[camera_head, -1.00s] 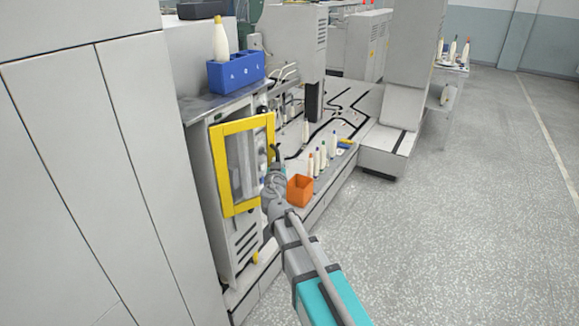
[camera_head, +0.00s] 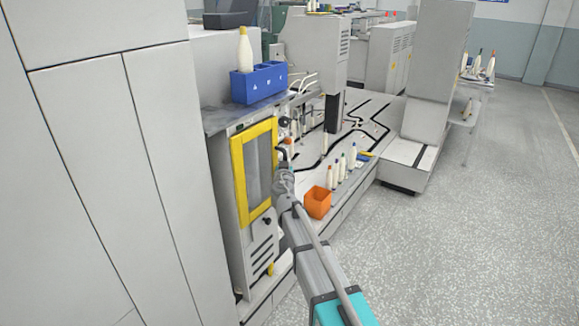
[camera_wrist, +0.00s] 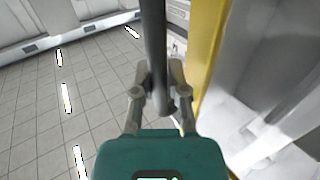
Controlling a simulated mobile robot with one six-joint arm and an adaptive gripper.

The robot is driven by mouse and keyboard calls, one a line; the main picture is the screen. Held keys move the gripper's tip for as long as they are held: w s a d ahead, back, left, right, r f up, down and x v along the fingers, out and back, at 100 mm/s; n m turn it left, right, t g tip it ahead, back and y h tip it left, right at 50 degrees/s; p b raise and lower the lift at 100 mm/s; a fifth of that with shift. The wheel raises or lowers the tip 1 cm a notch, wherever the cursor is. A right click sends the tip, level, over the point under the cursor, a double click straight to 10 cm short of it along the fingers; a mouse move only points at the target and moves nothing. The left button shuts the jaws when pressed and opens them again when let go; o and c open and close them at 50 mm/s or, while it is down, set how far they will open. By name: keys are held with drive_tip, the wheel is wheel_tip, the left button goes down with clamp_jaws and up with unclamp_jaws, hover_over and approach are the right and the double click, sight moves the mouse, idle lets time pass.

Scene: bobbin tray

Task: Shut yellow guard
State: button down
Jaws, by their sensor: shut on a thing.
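The yellow guard (camera_head: 239,180) is a yellow-framed door with a clear pane on the front of a grey cabinet. In the head view it lies close to the cabinet front; I cannot tell whether a small gap is left. In the wrist view its yellow edge (camera_wrist: 207,60) runs down the right of centre. My gripper (camera_wrist: 158,75) is shut on a dark grey bar (camera_wrist: 153,35), which looks like the guard's handle, beside that edge. In the head view my gripper (camera_head: 284,165) is at the guard's right edge, and my arm hides part of the cabinet's lower right.
A blue tray (camera_head: 262,88) with a white bobbin (camera_head: 245,50) stands on the cabinet top. An orange bin (camera_head: 318,203) and several bobbins (camera_head: 341,168) stand on the ledge right of my arm. The floor (camera_head: 470,240) at right is clear.

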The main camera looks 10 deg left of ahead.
drive_tip(key=shift+a, duration=0.3)
drive_tip(key=c, duration=0.8)
unclamp_jaws()
drive_tip(key=shift+c, duration=0.2)
drive_tip(key=shift+o, duration=1)
drive_tip(key=s+d, duration=0.1)
drive_tip(key=s, duration=1.1)
drive_tip(key=shift+d, duration=0.1)
